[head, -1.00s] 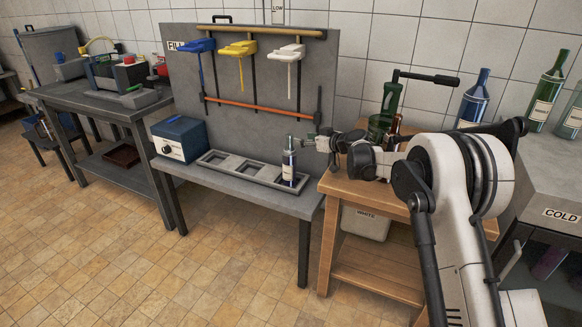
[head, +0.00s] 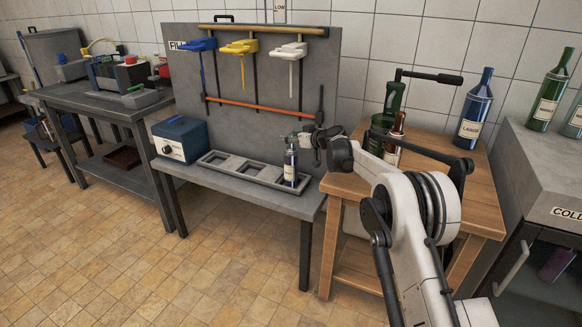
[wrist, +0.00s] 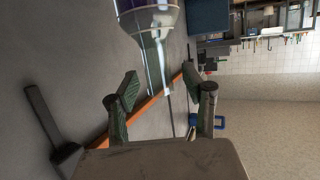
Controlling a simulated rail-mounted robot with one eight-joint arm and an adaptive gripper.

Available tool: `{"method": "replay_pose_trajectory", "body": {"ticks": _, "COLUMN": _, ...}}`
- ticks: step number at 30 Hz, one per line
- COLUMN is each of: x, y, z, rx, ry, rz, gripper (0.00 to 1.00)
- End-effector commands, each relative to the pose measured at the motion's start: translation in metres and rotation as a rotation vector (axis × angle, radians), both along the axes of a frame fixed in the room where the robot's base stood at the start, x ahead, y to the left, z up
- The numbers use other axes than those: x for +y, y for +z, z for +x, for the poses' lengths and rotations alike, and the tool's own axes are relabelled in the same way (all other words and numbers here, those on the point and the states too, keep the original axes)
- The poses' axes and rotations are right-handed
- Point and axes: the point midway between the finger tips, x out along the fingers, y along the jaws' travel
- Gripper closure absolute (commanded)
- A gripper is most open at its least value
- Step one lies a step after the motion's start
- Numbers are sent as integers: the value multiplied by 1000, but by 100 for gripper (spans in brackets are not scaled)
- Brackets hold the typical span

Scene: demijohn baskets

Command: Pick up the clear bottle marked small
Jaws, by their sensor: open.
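A small clear-looking bottle (head: 290,168) with a pale label stands upright in the right end of the grey tray (head: 225,176) on the filling bench. Its label is too small to read. My gripper (head: 300,141) is at the height of the bottle's top, just to its right; in the head view they overlap, and I cannot tell whether they touch. In the wrist view my gripper (wrist: 164,98) is open, its two green-grey fingers apart. A clear glass bottle (wrist: 152,18) enters from the top edge, with a pale streak reaching down towards the gap between the fingers.
A blue box (head: 180,139) stands left of the tray. Blue, yellow and white taps (head: 238,48) hang on the panel behind. The wooden table (head: 455,195) at right holds a green bottle (head: 392,100), a brown bottle (head: 395,140) and a blue bottle marked large (head: 474,110).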

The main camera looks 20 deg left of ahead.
Motion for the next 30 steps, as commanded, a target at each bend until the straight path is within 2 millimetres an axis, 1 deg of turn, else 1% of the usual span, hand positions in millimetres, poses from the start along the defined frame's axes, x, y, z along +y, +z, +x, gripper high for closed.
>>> {"method": "replay_pose_trajectory", "body": {"ticks": 4, "x": 0, "y": 0, "z": 0, "rx": 0, "ry": 0, "rz": 0, "gripper": 56}}
{"method": "replay_pose_trajectory", "body": {"ticks": 12, "x": 0, "y": 0, "z": 0, "rx": 0, "ry": 0, "rz": 0, "gripper": 92}}
{"method": "replay_pose_trajectory", "body": {"ticks": 14, "x": 0, "y": 0, "z": 0, "rx": 0, "ry": 0, "rz": 0, "gripper": 100}}
{"method": "replay_pose_trajectory", "body": {"ticks": 30, "x": 0, "y": 1, "z": 0, "rx": 1, "ry": 0, "rz": 0, "gripper": 100}}
